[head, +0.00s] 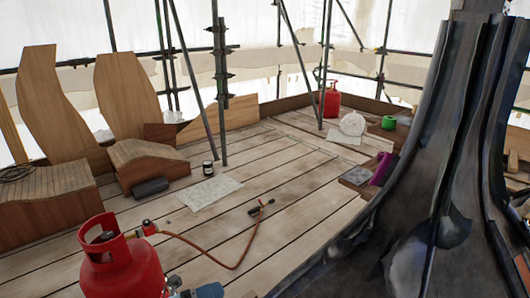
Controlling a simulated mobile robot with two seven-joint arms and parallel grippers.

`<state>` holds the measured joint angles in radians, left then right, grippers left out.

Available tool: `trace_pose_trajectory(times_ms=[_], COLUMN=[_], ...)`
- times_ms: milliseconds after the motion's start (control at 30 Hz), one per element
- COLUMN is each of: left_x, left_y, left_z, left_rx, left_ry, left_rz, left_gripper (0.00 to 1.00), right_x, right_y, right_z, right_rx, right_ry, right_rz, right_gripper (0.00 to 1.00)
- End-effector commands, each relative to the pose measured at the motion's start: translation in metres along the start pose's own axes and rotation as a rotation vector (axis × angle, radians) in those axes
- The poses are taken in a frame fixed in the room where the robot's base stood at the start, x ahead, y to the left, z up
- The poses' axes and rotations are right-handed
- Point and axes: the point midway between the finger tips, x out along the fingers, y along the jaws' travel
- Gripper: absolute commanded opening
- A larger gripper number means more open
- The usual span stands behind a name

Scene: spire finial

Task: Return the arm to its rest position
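Neither of my arms and neither of my grippers shows in the head view, so I cannot tell their pose or whether they hold anything. The large dark grey spire (440,215), with ribbed, flared sides, fills the right of the view and hides what lies behind it.
A red gas cylinder (120,268) stands at the front left, its hose running to a torch (260,208) on the planks. A black-lidded jar (208,168), a paper sheet (209,192) and wooden seats (150,160) stand behind. A second red cylinder (330,100) is farther back. Scaffold poles (220,90) rise mid-deck.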

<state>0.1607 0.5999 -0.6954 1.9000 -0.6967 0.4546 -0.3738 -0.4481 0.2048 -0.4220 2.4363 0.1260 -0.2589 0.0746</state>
Motion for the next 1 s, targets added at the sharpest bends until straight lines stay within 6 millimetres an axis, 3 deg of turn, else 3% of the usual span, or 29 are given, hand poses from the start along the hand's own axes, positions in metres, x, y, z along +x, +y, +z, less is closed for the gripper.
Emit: trace_pose_trajectory(times_ms=[100, 300, 633, 1000], left_x=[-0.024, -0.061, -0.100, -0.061], left_y=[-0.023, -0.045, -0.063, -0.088], left_z=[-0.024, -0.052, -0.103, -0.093], left_rx=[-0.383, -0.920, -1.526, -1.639], left_ry=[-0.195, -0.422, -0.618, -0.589], left_rz=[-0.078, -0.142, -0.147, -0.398], left_gripper=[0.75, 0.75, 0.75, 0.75], right_x=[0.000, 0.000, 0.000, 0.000], right_y=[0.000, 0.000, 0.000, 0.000], right_z=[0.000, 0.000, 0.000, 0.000], right_rx=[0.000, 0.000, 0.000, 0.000], right_ry=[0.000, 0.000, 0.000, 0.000], right_rz=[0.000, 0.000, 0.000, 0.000], right_gripper=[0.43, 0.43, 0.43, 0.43])
